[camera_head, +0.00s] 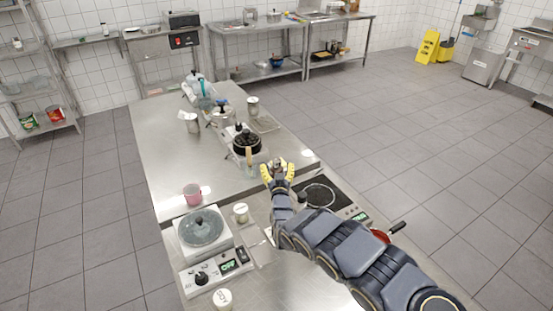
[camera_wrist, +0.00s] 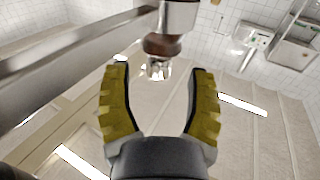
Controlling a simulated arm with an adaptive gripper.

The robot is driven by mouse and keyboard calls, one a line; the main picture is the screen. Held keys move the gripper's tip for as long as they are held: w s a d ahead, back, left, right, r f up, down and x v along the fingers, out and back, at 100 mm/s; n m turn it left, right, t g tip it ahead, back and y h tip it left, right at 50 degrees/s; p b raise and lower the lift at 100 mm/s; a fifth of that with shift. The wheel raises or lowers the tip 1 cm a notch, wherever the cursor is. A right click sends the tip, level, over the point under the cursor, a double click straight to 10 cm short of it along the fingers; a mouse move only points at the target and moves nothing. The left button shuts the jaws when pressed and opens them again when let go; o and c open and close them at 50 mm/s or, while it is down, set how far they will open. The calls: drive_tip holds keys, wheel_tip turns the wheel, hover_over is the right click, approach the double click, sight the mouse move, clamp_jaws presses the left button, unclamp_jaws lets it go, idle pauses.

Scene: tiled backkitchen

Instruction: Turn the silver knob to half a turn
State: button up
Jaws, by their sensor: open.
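My gripper (camera_head: 278,170) has yellow-padded fingers spread apart over the counter. In the wrist view the gripper (camera_wrist: 155,85) is open, with nothing held between its fingers. A small silver and brown object (camera_wrist: 160,45) shows just beyond the fingertips there; I cannot tell what it is. A dark round knob (camera_head: 201,279) sits on the front of the left hot plate, beside a lit green display, well to the lower left of my gripper. No knob in view is clearly silver, so I cannot tell which one is the silver knob.
A black induction cooktop (camera_head: 335,202) lies right of my gripper, partly hidden by my arm. A dark pot (camera_head: 246,143) stands farther back. Bare metal counter (camera_head: 175,160) lies left.

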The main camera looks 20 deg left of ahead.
sight(277, 165)
drive_tip(key=shift+x, duration=2.15)
drive_tip(key=shift+r, duration=0.1)
clamp_jaws()
